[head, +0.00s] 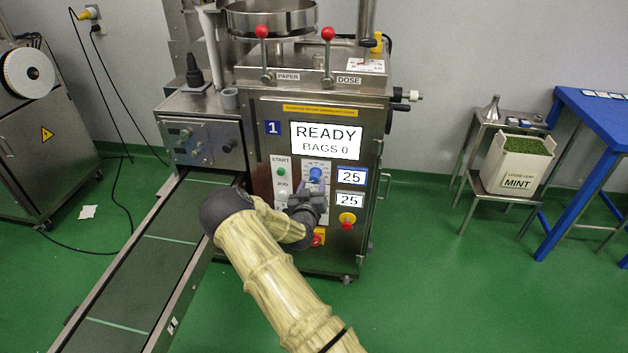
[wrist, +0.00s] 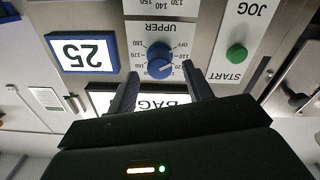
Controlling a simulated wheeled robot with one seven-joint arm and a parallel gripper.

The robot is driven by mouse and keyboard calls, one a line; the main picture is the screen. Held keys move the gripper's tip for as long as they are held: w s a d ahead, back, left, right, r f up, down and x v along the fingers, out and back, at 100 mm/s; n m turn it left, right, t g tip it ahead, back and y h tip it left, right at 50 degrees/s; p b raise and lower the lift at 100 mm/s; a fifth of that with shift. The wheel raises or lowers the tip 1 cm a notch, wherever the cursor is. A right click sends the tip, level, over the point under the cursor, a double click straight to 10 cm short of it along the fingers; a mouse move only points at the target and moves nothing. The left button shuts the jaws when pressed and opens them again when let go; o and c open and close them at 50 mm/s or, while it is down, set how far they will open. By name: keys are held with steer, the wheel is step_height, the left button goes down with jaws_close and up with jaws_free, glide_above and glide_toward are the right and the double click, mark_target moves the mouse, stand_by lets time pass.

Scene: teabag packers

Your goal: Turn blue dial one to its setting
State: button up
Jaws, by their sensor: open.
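Blue dial one (head: 315,174) is a round blue knob on the front panel of machine 1, beside the upper display. In the wrist view, which is upside down, the blue dial (wrist: 159,61) sits under the label UPPER with a numbered scale and an OFF mark around it. A pale mark on the knob points to the lower right there, near the low numbers; the exact value is too small to tell. My gripper (head: 309,194) is open and faces the panel just below the dial in the head view. Its two fingers (wrist: 161,72) stand either side of the dial, apparently not touching it.
The blue-framed display (head: 351,176) reads 25, and another 25 display (head: 349,200) is below it. The main screen (head: 325,140) reads READY, BAGS 0.

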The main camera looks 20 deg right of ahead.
mark_target(314, 181)
steer(key=shift+x, duration=1.9)
steer(key=c, duration=1)
